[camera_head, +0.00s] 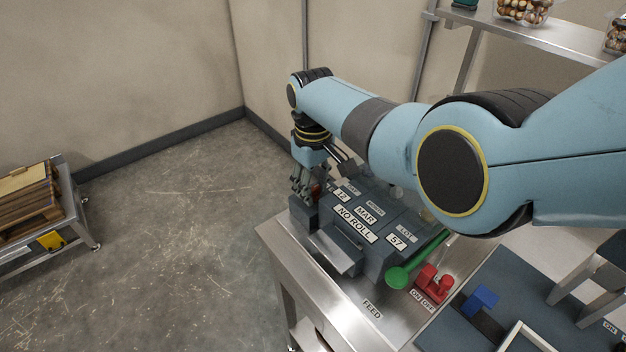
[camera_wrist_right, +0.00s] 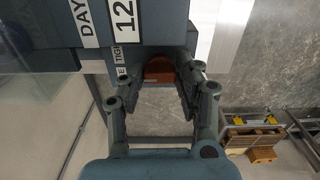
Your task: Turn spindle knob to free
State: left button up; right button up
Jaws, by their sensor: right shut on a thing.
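The spindle knob is a small red knob (camera_head: 316,189) on the left end of the dark grey machine (camera_head: 379,257), mostly hidden by my fingers. It shows as a red-brown rounded shape (camera_wrist_right: 159,69) in the right wrist view, beside a label (camera_wrist_right: 124,58) partly reading "E TIGH". My right gripper (camera_head: 308,190) reaches down from above at that end. Its fingers lie either side of the knob in the wrist view (camera_wrist_right: 158,84) and are shut on it. Which way the knob is turned cannot be told. My left gripper is out of view.
The machine carries a "NO ROLL" label (camera_head: 353,224) and a green-handled lever (camera_head: 399,277). A red ON/OFF switch (camera_head: 433,284) is beside it on the steel table (camera_head: 340,308). The floor between is clear.

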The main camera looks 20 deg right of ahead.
jog(key=n+p, duration=0.1)
jog(key=n, duration=0.3)
jog(key=shift+w+r+n, duration=0.1)
jog(key=shift+n, duration=0.2)
jog(key=shift+n+p, duration=0.3)
jog(key=shift+n, duration=1.6)
jog(key=o, duration=1.1)
jog(key=shift+a, duration=0.1)
jog(key=shift+o, duration=0.2)
jog(key=shift+f, duration=0.2)
jog(key=shift+r, duration=0.15)
jog(key=shift+r, duration=3.95)
